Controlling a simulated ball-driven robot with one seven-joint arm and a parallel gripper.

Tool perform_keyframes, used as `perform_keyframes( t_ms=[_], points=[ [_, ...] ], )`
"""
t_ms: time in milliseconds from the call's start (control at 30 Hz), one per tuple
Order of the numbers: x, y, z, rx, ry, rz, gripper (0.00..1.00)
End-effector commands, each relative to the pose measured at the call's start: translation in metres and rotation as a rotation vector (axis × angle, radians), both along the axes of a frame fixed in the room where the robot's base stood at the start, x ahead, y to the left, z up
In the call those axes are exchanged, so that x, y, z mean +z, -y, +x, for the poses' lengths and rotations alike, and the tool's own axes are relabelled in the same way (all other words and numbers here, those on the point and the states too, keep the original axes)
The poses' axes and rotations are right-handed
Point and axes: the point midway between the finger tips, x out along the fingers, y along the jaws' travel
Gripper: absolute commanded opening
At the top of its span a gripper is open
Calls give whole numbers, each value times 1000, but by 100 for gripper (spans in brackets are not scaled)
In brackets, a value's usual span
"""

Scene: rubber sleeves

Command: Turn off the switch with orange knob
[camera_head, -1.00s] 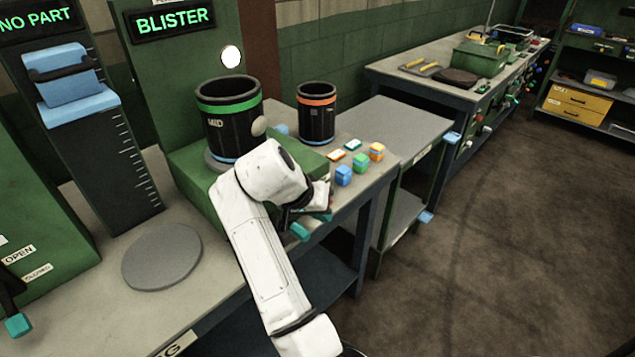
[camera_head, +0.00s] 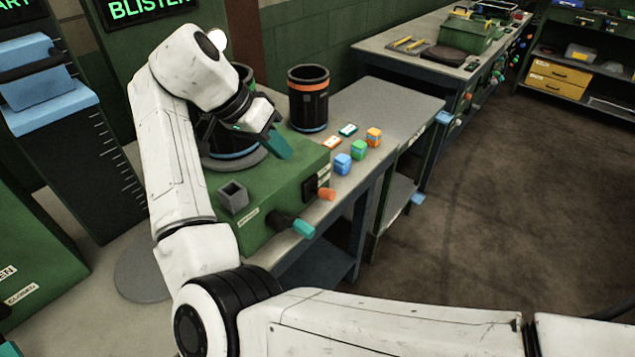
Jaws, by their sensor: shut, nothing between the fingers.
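A green box (camera_head: 262,210) stands on the bench near the middle of the view. On its front face, toward the right end, a switch with an orange knob (camera_head: 327,194) sticks out beside a dark plate. A second lever with a teal knob (camera_head: 304,228) sticks out lower and to the left of it. My gripper (camera_head: 278,147) is shut and empty, with teal fingertips pointing down to the right. It is above the green box, up and to the left of the orange knob and apart from it in the picture.
A black can with an orange band (camera_head: 308,108) stands behind the box. Another black can (camera_head: 215,135) is partly hidden by my arm. Several small coloured blocks, including a blue one (camera_head: 342,164), sit right of the box. The floor (camera_head: 500,200) at right is clear.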

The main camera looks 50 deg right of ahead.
Motion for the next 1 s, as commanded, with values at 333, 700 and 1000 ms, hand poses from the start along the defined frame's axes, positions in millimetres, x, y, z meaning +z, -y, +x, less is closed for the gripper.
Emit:
perform_keyframes(
  t_ms=[333,700,1000],
  points=[
    [-20,11,-7,-1,-3,-2,0],
    [-78,44,-26,0,-2,-1,0],
    [-112,62,-36,3,-1,1,0]
  ],
)
